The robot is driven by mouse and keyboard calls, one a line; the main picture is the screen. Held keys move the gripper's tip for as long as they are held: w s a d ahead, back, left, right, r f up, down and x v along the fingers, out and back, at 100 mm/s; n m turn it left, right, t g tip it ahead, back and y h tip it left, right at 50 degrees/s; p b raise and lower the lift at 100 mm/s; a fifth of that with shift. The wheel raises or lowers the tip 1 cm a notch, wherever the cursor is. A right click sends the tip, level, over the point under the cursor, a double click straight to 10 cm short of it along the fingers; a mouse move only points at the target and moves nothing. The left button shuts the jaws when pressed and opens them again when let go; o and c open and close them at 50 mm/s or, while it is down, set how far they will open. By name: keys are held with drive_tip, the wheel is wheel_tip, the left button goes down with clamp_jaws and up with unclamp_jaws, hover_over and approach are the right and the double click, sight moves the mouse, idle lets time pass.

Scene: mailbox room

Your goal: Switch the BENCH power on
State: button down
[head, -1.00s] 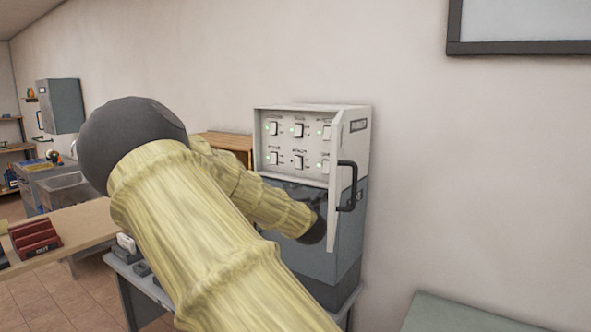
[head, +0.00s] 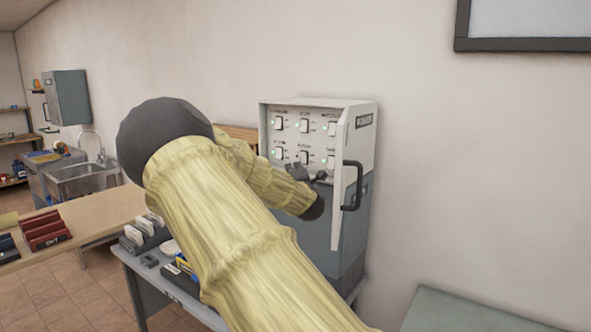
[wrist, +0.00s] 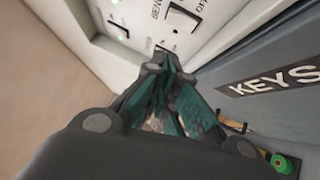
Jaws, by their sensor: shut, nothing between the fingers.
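The white switch panel (head: 290,140) stands against the wall with two rows of rocker switches and green lamps beside several of them. In the wrist view a rocker switch (wrist: 183,22) has a partly cut-off label reading "BEN" on one side and "OFF" on the other; whether it is flipped is hard to tell. My gripper (head: 318,178) is at the lower part of the panel, in front of the lower row. In the wrist view my gripper (wrist: 168,62) is shut and empty, its tips just below that switch; I cannot tell if they touch the panel.
A panel door (head: 342,205) with a black handle (head: 353,186) stands open to the right of my gripper. A grey surface labelled "KEYS" (wrist: 275,82) lies close beside my fingers. A desk (head: 170,285) with items is below left; a sink (head: 84,180) is farther left.

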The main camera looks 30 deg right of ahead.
sight(303, 158)
drive_tip(key=w+d+p, duration=0.1)
drive_tip(key=w+d+r+p, duration=0.1)
drive_tip(key=w+d, duration=0.1)
drive_tip(key=w+d+p, duration=0.2)
drive_tip(key=shift+w+r, duration=0.15)
drive_tip(key=shift+r, duration=0.1)
drive_tip(key=shift+d, duration=0.2)
